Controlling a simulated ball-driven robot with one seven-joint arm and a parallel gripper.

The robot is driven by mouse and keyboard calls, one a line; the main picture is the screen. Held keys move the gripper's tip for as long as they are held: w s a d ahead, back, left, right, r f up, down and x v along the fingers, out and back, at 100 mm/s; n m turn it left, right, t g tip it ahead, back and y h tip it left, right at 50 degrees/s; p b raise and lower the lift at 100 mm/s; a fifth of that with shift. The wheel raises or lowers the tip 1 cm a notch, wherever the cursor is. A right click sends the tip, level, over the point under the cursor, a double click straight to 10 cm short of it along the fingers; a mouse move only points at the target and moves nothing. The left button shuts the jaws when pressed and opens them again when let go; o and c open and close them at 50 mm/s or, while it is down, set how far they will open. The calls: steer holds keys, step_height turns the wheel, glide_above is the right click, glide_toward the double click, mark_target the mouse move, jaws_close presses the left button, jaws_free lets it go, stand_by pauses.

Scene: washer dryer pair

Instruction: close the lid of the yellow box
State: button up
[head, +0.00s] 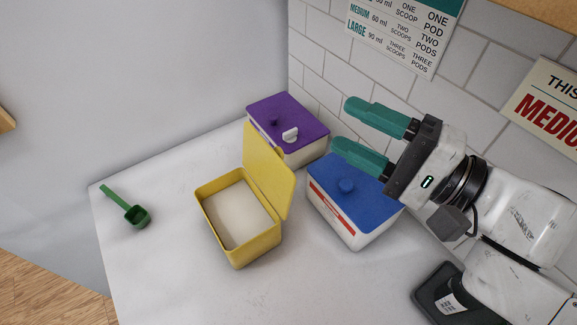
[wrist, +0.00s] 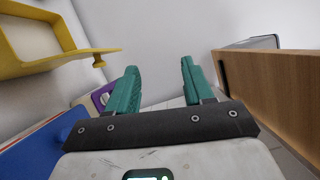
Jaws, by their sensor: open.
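The yellow box (head: 241,243) stands on the white worktop with its top open, and white contents show inside. Its yellow lid (head: 268,172) stands raised, roughly upright, on the box's right side. In the wrist view the yellow box (wrist: 60,62) shows at the upper left, apart from my fingers. My gripper (head: 352,127) is open and empty, with green fingers. In the head view it appears above and right of the lid, over the blue-lidded box. It also shows in the wrist view (wrist: 158,82), with clear space between the fingertips.
A purple-lidded box (head: 291,115) stands behind the yellow one. A blue-lidded box (head: 355,190) stands to its right, near the tiled wall (head: 311,42). A green scoop (head: 130,212) lies at the left. The worktop in front is clear. A wooden panel (wrist: 265,85) is right of my fingers.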

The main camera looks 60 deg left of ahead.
steer(key=b, duration=1.1)
glide_toward(283, 157)
steer(key=shift+b+x, duration=1.45)
steer(key=shift+x, duration=3.35)
steer(key=shift+w+f, duration=0.15)
jaws_close()
